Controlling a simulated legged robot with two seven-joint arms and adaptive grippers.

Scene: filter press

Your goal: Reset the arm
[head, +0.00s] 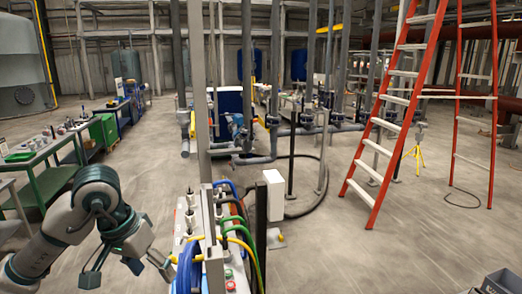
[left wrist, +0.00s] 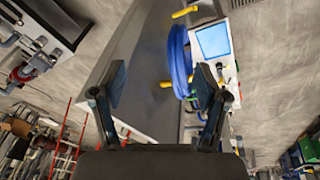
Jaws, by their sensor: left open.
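My left arm comes in from the lower left in the head view, bent at a grey and teal joint. Its gripper (head: 128,272) is in the lower left, left of a panel stand with coloured hoses (head: 208,235). In the left wrist view the gripper's two fingers (left wrist: 162,85) are spread wide apart with nothing between them. Beyond them are a grey metal surface with yellow handles, a blue hose coil (left wrist: 181,60) and a blue screen (left wrist: 213,41). My right gripper is not seen.
An orange ladder (head: 400,100) stands on the right. A green workbench (head: 42,165) with small parts is at the left. Pipes and valves (head: 300,130) fill the middle back. The floor between bench and panel is largely clear. A dark crate (head: 500,283) is at lower right.

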